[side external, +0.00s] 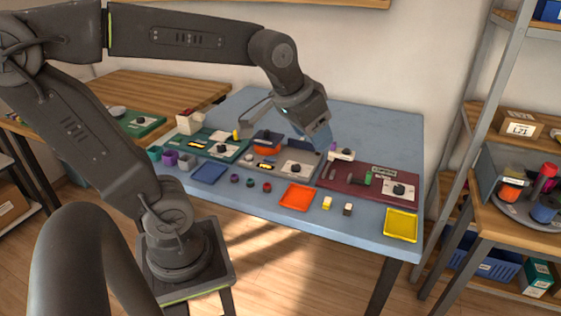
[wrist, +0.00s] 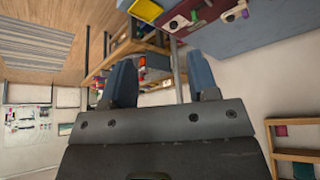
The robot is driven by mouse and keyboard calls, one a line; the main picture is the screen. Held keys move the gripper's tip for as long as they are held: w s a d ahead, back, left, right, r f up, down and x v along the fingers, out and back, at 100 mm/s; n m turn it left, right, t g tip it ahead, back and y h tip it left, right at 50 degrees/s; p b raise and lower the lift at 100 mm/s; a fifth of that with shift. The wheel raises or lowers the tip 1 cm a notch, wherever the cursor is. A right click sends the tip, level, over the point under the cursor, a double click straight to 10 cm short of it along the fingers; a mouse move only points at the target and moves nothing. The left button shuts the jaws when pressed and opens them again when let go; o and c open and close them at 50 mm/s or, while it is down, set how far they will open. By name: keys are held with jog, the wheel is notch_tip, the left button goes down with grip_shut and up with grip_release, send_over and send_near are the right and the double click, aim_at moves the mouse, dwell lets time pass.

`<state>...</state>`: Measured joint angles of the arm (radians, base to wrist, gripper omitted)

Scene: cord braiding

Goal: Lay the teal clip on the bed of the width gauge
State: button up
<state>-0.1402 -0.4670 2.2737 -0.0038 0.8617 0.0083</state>
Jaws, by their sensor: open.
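My gripper (side external: 318,132) hangs above the middle back of the blue table, tilted. In the wrist view my gripper (wrist: 162,80) has its two blue-grey fingers wide apart with nothing between them. I cannot pick out a teal clip for certain; the small pieces are too small to tell. I cannot say surely which thing is the width gauge. A small white fixture with a purple part (side external: 342,154) stands just below and right of my gripper, apart from it; it also shows at the top of the wrist view (wrist: 234,13).
A maroon board (side external: 340,177) lies at the right, a green board (side external: 228,154) at the left. Blue (side external: 209,172), orange (side external: 296,196) and yellow (side external: 401,225) trays line the front, with several small rings and blocks between. The back right is clear.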

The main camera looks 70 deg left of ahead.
jog(key=shift+m+h, duration=0.4)
jog(key=shift+m, duration=0.3)
jog(key=s+d, duration=0.1)
jog(key=s, duration=0.1)
jog(key=s+d+f, duration=0.1)
jog(key=s, duration=0.1)
jog(key=s+d+f, duration=0.1)
jog(key=s, duration=0.2)
jog(key=shift+d+f, duration=0.1)
jog(key=shift+d, duration=0.2)
jog(key=shift+o, duration=0.5)
jog(key=shift+s+d+f, duration=0.15)
jog(key=shift+s+f, duration=0.05)
jog(key=shift+s, duration=0.2)
